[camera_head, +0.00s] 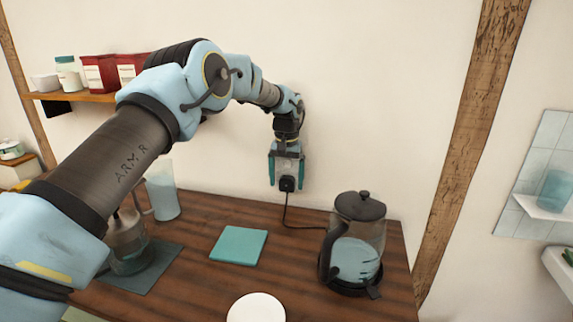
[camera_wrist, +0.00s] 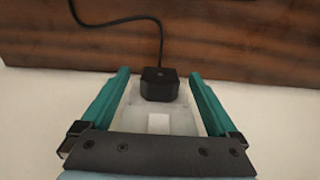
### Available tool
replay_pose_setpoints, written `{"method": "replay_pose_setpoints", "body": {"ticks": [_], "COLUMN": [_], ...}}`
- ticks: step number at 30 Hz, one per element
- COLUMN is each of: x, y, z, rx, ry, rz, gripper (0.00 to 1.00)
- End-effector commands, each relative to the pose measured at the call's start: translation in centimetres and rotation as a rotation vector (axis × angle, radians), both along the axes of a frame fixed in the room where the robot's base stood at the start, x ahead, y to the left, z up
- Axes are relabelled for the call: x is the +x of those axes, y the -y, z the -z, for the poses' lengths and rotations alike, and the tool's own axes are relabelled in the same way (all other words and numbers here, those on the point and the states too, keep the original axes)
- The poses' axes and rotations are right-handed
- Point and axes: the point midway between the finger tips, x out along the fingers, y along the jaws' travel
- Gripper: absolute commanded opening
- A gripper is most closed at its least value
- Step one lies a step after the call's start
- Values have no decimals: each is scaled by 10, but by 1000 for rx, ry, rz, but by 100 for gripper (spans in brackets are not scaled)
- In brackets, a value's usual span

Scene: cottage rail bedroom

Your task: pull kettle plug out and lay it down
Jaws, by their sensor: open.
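The black kettle plug (camera_head: 287,184) sits at the wall, on a pale socket plate (camera_wrist: 160,122) that shows in the wrist view. Its black cord (camera_head: 286,211) hangs down to the counter and runs right to the kettle (camera_head: 354,245), which is glass with a black lid and base. My gripper (camera_head: 286,178) is at the wall around the plug area. In the wrist view, the teal fingers of my gripper (camera_wrist: 159,78) are spread, one on each side of the plug (camera_wrist: 159,84), with a gap on both sides. Neither finger touches the plug.
The wooden counter (camera_head: 200,285) holds a teal cloth or pad (camera_head: 239,246), a white round dish (camera_head: 256,308), a clear jug (camera_head: 162,192) and a glass pot on a dark mat (camera_head: 150,277). Bare counter lies between the pad and the kettle. A shelf (camera_head: 95,97) is at upper left.

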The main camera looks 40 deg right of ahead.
Motion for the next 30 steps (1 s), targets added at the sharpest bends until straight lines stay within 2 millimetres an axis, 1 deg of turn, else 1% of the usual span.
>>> {"method": "replay_pose_setpoints", "body": {"ticks": [4, 11, 12, 30], "x": [0, 0, 0, 0], "y": [0, 0, 0, 0], "z": [7, 8, 8, 7], "rx": [-1, -1, -1, -1], "ry": [1, 1, 1, 1], "rz": [0, 0, 0, 0], "gripper": [95, 95, 94, 26]}}
